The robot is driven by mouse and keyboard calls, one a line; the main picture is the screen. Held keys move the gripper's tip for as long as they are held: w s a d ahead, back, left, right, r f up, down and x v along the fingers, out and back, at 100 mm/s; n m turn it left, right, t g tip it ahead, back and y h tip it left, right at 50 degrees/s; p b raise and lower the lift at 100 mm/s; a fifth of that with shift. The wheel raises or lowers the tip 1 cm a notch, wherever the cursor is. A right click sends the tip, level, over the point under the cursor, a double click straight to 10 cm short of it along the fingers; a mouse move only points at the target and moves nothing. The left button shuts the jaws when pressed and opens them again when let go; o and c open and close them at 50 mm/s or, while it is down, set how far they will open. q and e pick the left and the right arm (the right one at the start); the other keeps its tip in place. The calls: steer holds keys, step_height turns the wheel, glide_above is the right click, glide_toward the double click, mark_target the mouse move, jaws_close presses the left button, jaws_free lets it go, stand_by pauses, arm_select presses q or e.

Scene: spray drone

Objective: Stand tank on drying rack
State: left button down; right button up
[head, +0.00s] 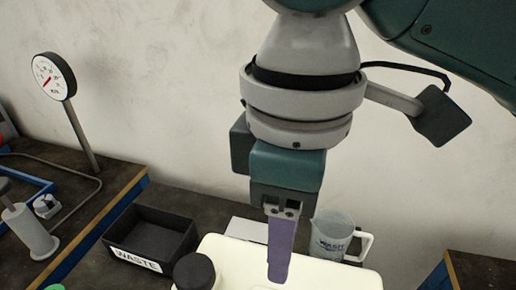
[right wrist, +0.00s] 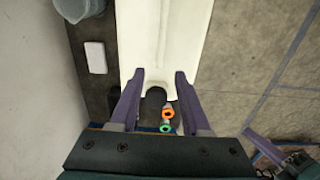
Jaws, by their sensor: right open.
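A white tank (head: 230,262) with a black cap (head: 193,271) shows at the bottom of the head view, partly cut off. My right gripper (head: 278,278) points down over it. In the right wrist view its two purple fingers (right wrist: 158,74) are spread apart, with a notched end of the white body (right wrist: 170,40) between and beyond them. I cannot tell whether they touch it. Part of what looks like my left gripper (right wrist: 266,147) shows at the lower right, its jaw state unclear. I cannot identify the drying rack.
A black WASTE bin (head: 150,241) and a WASH jug (head: 332,235) stand on the dark bench near the wall. A gauge (head: 54,76) on a post and a grey cylinder (head: 30,232) are at the left. Orange (right wrist: 169,113) and green rings (right wrist: 166,128) lie near the fingers.

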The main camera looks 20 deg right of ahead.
steer(key=s+a+f+m+t+y, duration=0.2)
steer(key=s+a+f+m+y, duration=0.1)
steer(key=s+a+y, duration=0.15)
steer(key=s+d+f+m+h, duration=0.1)
steer(key=s+d+m+h, duration=0.1)
steer(key=d, duration=0.5)
steer(key=s+d+f+m+t+h, duration=0.1)
steer(key=s+d+m+h, duration=0.1)
steer(key=s+d+m, duration=0.2)
steer(key=s+d, duration=0.1)
steer(key=d, duration=0.1)
steer(key=shift+d+f+t, duration=0.3)
steer(key=shift+d+f, duration=0.05)
steer(key=shift+f, duration=0.05)
